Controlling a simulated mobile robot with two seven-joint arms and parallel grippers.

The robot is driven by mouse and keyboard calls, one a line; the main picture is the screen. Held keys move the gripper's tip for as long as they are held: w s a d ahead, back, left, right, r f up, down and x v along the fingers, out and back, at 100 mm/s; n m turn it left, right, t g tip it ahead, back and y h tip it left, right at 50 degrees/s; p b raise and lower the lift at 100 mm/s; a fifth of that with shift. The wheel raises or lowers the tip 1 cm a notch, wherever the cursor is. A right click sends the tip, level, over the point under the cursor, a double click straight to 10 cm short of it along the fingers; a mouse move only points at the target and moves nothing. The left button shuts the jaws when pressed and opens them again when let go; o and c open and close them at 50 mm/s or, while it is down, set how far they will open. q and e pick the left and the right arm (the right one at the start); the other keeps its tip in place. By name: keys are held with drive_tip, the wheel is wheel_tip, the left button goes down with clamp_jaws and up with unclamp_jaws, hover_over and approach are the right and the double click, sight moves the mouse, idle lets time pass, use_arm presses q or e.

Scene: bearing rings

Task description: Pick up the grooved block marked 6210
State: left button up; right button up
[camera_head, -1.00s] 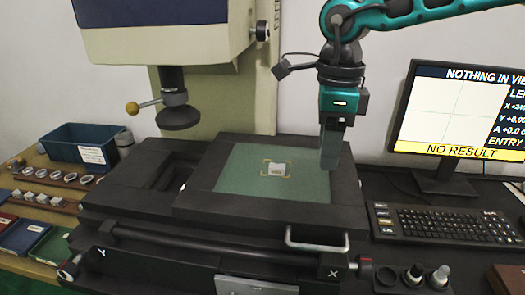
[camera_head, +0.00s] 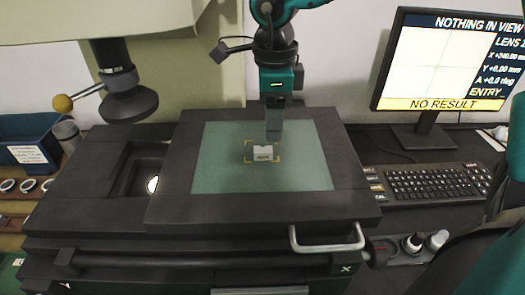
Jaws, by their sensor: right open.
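The grooved block (camera_head: 263,154) is small and pale grey, with a notch in its top and a dark marking on its front too small to read. It sits upright inside yellow corner marks on the green plate (camera_head: 222,182) of the measuring machine's stage. My right gripper (camera_head: 274,134) points down just behind and slightly right of the block. Its fingers look close above the plate, and the gap between them is hard to see from here. The block is not between the fingers as far as I can see. My left gripper is not in view.
The lens column (camera_head: 130,100) with its yellow knob hangs left of the plate. The stage has a silver handle (camera_head: 327,240) at its front right. A monitor (camera_head: 450,62) reads "NO RESULT" above a keyboard (camera_head: 437,184). A blue bin (camera_head: 28,142) stands far left.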

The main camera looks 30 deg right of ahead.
sight(271, 149)
drive_tip(key=shift+f, duration=3.15)
drive_tip(key=shift+c, duration=0.2)
clamp_jaws()
